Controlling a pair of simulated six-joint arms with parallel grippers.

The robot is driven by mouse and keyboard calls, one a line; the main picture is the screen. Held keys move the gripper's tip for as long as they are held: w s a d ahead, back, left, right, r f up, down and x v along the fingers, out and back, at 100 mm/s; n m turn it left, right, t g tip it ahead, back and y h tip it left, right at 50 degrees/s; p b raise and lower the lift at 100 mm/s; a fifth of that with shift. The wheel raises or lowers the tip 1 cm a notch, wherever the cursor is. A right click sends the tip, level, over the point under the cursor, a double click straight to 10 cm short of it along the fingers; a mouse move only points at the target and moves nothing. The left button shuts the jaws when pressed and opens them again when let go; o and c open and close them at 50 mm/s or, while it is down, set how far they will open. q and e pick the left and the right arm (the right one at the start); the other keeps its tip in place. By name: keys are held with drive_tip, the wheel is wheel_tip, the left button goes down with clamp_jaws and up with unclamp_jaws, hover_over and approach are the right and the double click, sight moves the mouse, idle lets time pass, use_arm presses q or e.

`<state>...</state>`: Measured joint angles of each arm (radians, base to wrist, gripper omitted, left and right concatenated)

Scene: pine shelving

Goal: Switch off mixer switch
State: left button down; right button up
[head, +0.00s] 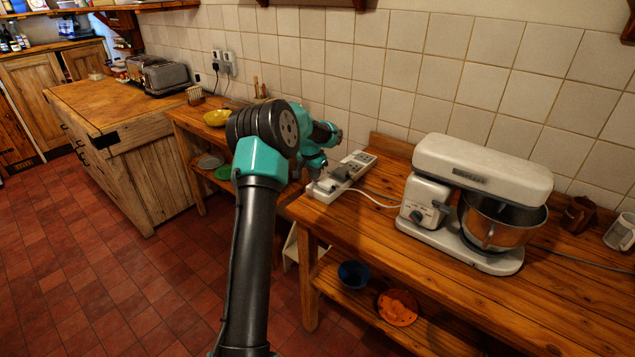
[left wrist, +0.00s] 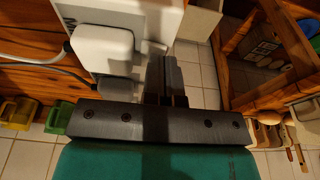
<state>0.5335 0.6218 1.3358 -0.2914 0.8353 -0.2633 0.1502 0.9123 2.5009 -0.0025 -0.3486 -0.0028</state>
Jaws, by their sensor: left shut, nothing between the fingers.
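A white power strip (head: 343,178) lies on the wooden counter against the tiled wall, with plugs and a white cable on it. Its switches are too small to tell apart, and no label is readable. In the left wrist view the strip (left wrist: 128,14) lies beside the finger tips, with a white plug (left wrist: 100,50). My left gripper (head: 316,181) is at the strip's near left end, partly hidden by my arm; its fingers (left wrist: 163,75) are shut and empty. I cannot tell whether they touch the strip. The white stand mixer (head: 475,185) with a steel bowl stands to the right. My right gripper is out of view.
Mugs (head: 620,232) stand right of the mixer. A blue bowl (head: 353,274) and an orange plate (head: 397,307) are on the lower shelf. A yellow bowl (head: 217,118) and a toaster (head: 166,78) are further left. The counter is clear in front of the strip.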

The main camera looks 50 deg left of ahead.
use_arm(q)
drive_tip(key=shift+f, duration=0.55)
drive_tip(key=shift+s+d+f, duration=0.15)
drive_tip(key=shift+s+f, duration=0.05)
drive_tip(key=shift+f, duration=0.9)
drive_tip(key=shift+r, duration=0.15)
drive_tip(key=shift+w+r, duration=0.2)
drive_tip(key=shift+r, duration=2.35)
drive_tip(key=shift+a, duration=0.2)
